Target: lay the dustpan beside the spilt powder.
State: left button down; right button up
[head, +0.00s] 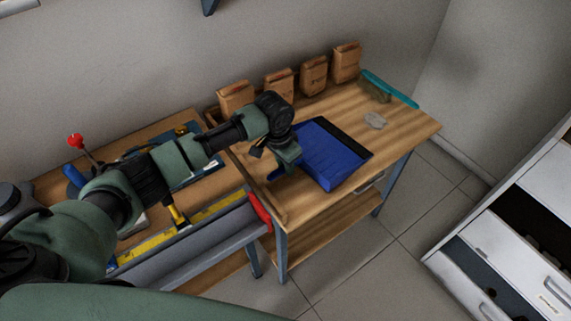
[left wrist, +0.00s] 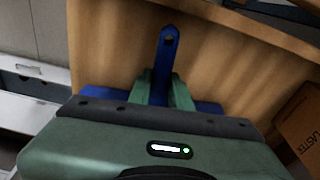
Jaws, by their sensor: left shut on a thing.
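In the left wrist view the blue handle (left wrist: 167,50) passes between the two green fingers (left wrist: 158,88), and parts of the pan show either side behind the gripper. Whether the pan touches the bench I cannot tell. A small greyish patch of spilt powder (head: 375,121) lies to the right of the dustpan, with bare wood between them. My right gripper is not in view.
Several brown paper bags (head: 314,75) stand along the back of the bench. A brush with a teal handle (head: 390,88) lies at the back right corner. A lower bench with tools (head: 150,170) adjoins at left. White drawers (head: 505,250) stand at right.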

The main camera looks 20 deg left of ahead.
pick_arm(q)
jog(key=c, duration=1.2)
grip_release()
jog(key=r, duration=0.5)
jog(key=s+r, duration=0.1)
jog(key=r, duration=0.1)
jog(key=shift+a+r+b, duration=0.3)
jog(key=shift+r+b, duration=0.05)
jog(key=shift+r, duration=0.05)
